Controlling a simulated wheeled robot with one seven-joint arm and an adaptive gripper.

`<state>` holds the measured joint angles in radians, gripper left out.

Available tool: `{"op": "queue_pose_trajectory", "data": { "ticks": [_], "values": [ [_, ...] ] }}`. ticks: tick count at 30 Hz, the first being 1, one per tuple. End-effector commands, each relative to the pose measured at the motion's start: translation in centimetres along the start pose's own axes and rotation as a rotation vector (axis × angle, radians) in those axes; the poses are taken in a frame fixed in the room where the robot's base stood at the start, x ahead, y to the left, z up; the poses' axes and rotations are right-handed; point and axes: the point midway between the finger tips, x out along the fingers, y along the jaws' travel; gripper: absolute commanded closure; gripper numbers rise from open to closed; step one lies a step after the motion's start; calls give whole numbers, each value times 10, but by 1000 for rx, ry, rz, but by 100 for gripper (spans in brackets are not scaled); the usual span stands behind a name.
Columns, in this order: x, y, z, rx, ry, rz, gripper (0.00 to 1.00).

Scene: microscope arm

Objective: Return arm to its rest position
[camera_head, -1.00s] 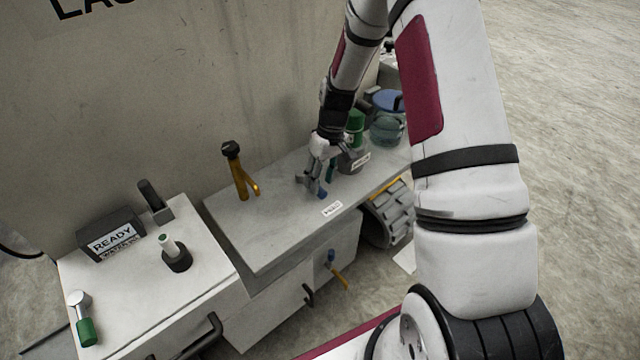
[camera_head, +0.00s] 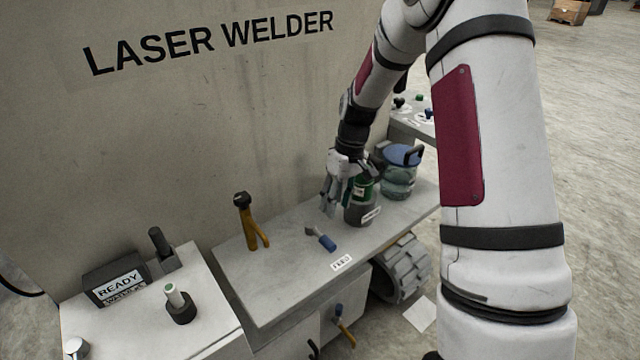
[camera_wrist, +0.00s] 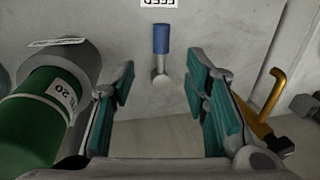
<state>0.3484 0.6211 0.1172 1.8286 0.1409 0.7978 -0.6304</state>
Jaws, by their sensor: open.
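My gripper (camera_head: 336,203) is open and empty above the grey bench top (camera_head: 285,280). Its two teal-padded fingers (camera_wrist: 165,95) stand apart in the wrist view. A small blue-handled lever (camera_head: 325,241) with a grey end lies on the bench in front of the gripper, by a white label. It also shows between and beyond the fingers in the wrist view (camera_wrist: 161,45), with no finger touching it. A green cylinder in a grey holder (camera_head: 362,212) stands right beside the gripper and is partly hidden by it; it shows at the left of the wrist view (camera_wrist: 45,115).
A black and orange tool (camera_head: 247,222) stands on the bench to the left. A blue-lidded jar (camera_head: 400,172) stands at the back right. A READY box (camera_head: 115,282) and a white-topped knob (camera_head: 177,300) are on the left cabinet. The wall rises close behind.

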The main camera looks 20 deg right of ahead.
Motion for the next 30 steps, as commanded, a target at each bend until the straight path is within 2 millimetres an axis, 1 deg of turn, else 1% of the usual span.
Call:
{"op": "queue_pose_trajectory", "data": {
  "ticks": [4, 7, 8, 11, 13, 18, 21, 23, 27, 29, 30],
  "values": [
    [0, 0, 0, 0, 0, 1, 58],
    [-10, -5, 2, 1, 5, 10, 58],
    [-15, -8, 3, 1, 7, 16, 58],
    [-43, -23, 11, 8, 22, 44, 58],
    [-67, -37, 20, 17, 36, 69, 58],
    [-120, -74, 50, 46, 77, 126, 58],
    [-147, -96, 71, 65, 104, 156, 58],
    [-160, -108, 84, 77, 123, 171, 58],
    [-187, -135, 119, 107, 168, 204, 58],
    [-196, -146, 134, 120, 190, 215, 58],
    [-201, -153, 145, 129, 204, 221, 58]
  ]
}}
